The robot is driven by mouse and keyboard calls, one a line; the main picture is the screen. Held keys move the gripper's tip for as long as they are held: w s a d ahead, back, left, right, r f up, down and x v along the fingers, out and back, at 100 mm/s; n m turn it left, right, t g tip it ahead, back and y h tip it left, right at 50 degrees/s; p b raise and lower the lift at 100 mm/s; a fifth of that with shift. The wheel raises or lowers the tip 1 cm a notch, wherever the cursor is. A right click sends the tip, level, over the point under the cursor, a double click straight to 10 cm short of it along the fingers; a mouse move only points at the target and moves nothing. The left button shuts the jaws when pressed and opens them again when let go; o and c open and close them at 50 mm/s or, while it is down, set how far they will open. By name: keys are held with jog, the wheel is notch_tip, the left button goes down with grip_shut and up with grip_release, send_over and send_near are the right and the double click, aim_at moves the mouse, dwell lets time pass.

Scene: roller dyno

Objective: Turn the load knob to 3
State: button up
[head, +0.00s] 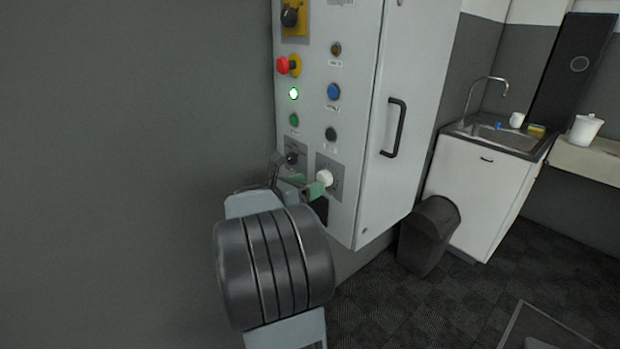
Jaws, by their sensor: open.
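A white knob (325,177) sits on a grey plate low on the front of the control cabinet (350,65). A black knob (291,158) sits on another plate just left of it. Their labels and scale marks are too small to read, so I cannot tell which is the load knob or where it points. My gripper (306,185) is open, with green-tipped fingers, just below and left of the white knob. It looks empty. I cannot tell whether a finger touches the knob. My arm hides the cabinet's lower left part.
Above the knobs are a red mushroom button (283,65), a lit green lamp (293,94), a blue button (333,91) and a black rotary switch (290,17). A door handle (394,127) sticks out on the cabinet's right side. A dark bin (428,236) stands on the floor nearby.

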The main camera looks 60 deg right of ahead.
aim_at(324, 178)
jog(key=shift+x, duration=1.8)
jog(key=shift+s+r, duration=0.1)
jog(key=shift+r, duration=0.05)
jog(key=shift+c, duration=0.3)
jog(key=c, duration=0.9)
jog(key=shift+o, duration=0.2)
jog(key=shift+a, duration=0.1)
